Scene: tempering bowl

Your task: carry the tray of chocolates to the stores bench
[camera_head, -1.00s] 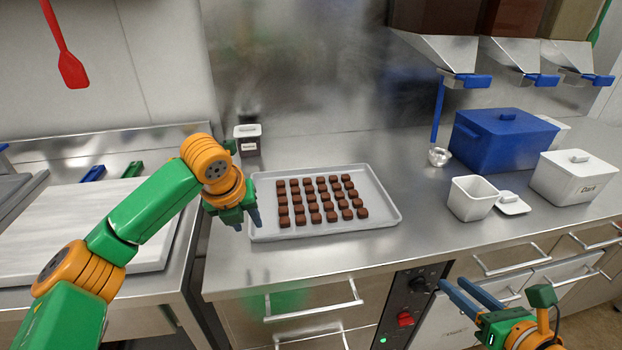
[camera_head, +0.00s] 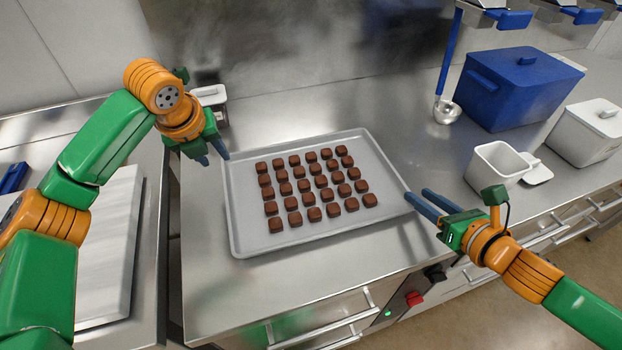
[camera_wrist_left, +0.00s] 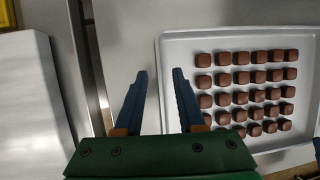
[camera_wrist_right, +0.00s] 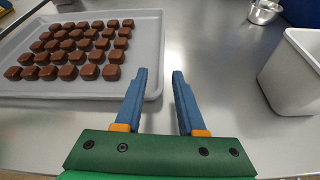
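The tray (camera_head: 240,244) is a shallow light-grey metal tray lying flat on the steel bench. Several rows of dark brown chocolates (camera_head: 312,190) stand in it. My left gripper (camera_head: 214,160) is open and empty just off the tray's left edge near its far corner. My right gripper (camera_head: 427,203) is open and empty beside the tray's right edge. Neither gripper clearly touches the tray.
A ladle (camera_head: 446,110), a blue lidded box (camera_head: 520,90), an open white container (camera_head: 496,168) and a white lidded container (camera_head: 588,134) stand to the right. A small labelled tub (camera_head: 212,100) stands behind my left gripper. A white board (camera_head: 110,240) lies at left.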

